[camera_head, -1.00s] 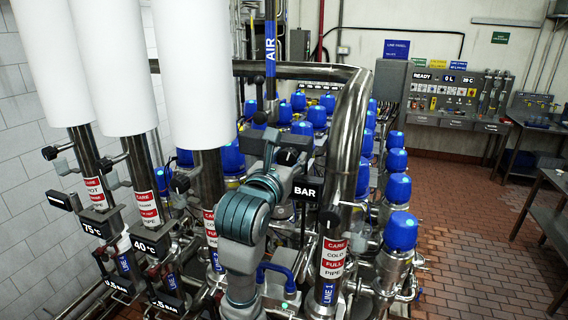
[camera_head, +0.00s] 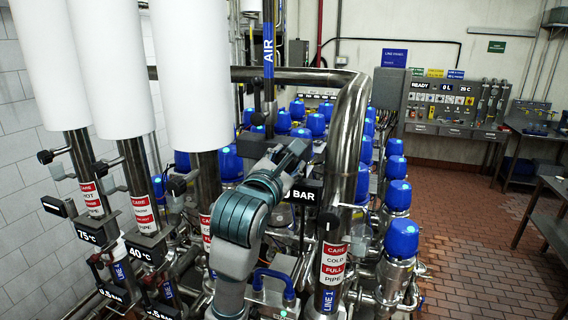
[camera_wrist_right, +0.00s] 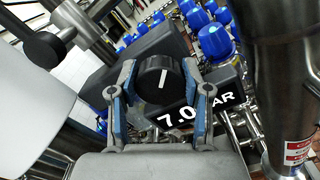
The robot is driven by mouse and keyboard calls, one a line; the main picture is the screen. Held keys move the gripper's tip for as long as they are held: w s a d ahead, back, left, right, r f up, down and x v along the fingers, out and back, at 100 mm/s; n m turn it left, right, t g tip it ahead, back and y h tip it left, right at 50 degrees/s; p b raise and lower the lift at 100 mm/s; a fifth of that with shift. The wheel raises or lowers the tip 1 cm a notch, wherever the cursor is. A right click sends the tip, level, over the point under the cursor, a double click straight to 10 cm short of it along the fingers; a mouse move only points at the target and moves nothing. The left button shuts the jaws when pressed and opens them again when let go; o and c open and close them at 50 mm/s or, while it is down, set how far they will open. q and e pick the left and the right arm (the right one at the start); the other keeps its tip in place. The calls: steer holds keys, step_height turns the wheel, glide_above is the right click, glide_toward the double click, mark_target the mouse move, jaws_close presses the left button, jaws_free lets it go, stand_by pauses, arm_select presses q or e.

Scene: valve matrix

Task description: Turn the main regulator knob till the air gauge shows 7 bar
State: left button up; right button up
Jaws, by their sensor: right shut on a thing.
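The main regulator knob (camera_wrist_right: 157,79) is a round black knob with a white line, seen in the right wrist view. The line stands nearly upright in that picture. My right gripper (camera_wrist_right: 159,85) has its two blue-lined fingers on either side of the knob and is shut on it. The black air gauge display (camera_wrist_right: 195,112) just below the knob reads 7.0 BAR. My arm hides the knob there. My left gripper is not in view.
A thick steel pipe (camera_head: 344,140) bends down close to the right of my gripper. The AIR pipe (camera_head: 268,45) rises behind it. White-clad pipes (camera_head: 187,75) stand to the left. Several blue-capped valves (camera_head: 398,194) fill the area behind and right. Brick floor (camera_head: 470,245) lies open at right.

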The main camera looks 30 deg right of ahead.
steer(key=shift+w+f, duration=0.15)
steer(key=shift+f, duration=0.05)
steer(key=o, duration=0.9)
steer(key=shift+o, duration=1.4)
steer(key=shift+w+d, duration=0.15)
steer(key=shift+w+d+f, duration=0.15)
steer(key=shift+w+d, duration=0.05)
steer(key=shift+w, duration=0.15)
steer(key=shift+s, duration=0.25)
steer(key=v, duration=1.1)
steer(key=shift+a, duration=0.35)
steer(key=shift+d, duration=0.1)
